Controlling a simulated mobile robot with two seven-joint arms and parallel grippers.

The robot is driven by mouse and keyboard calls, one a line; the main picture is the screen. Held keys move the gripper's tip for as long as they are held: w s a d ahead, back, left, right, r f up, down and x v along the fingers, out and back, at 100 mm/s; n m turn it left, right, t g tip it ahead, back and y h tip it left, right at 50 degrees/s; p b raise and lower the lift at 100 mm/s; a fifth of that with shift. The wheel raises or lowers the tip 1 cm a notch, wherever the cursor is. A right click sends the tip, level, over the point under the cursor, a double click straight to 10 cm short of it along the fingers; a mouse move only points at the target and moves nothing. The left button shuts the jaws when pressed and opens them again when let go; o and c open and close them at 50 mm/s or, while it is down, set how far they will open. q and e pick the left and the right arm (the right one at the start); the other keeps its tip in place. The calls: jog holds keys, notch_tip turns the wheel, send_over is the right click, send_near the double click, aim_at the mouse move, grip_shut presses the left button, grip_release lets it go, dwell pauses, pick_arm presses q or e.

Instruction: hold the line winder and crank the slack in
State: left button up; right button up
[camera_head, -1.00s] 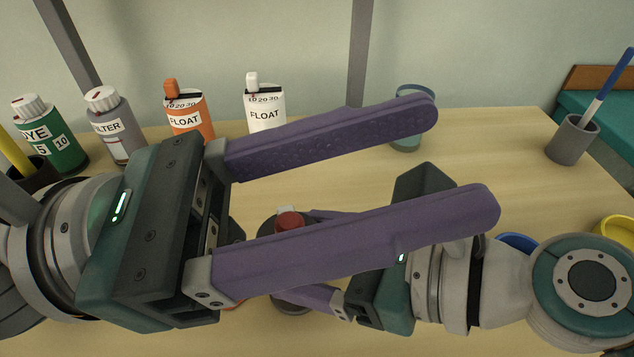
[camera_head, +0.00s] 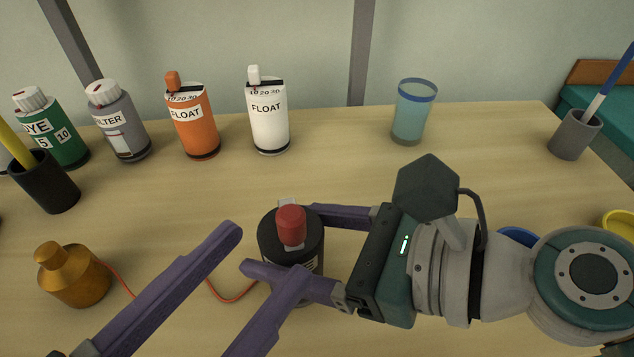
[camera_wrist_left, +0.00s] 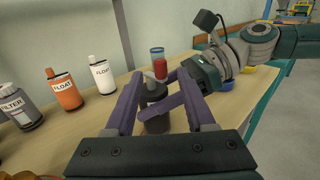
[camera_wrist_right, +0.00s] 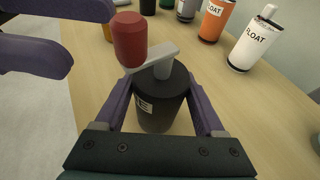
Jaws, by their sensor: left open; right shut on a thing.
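The line winder (camera_head: 276,236) is a black drum with a grey crank arm (camera_wrist_right: 150,62) and a red knob (camera_head: 291,226). It appears upright on the table. My right gripper (camera_head: 285,240) is shut around its drum from the right. My left gripper (camera_head: 266,252) is open and empty, with its fingers reaching in from the front left, apart from the knob. In the left wrist view the red knob (camera_wrist_left: 160,69) shows between the left fingers. An orange line (camera_head: 232,298) runs from a brass weight (camera_head: 75,277) toward the winder, sagging, partly hidden by the left fingers.
Green, grey, orange and white bottles (camera_head: 268,120) stand along the back. A blue-rimmed glass (camera_head: 412,115) is back right. A black cup (camera_head: 45,185) is at left, a grey cup (camera_head: 572,137) far right. The table between bottles and winder is clear.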

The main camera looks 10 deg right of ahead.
pick_arm(q)
jog(key=x, duration=0.8)
jog(key=shift+w+d, duration=0.1)
jog(key=shift+d, duration=0.05)
jog(key=shift+c, duration=0.3)
grip_shut()
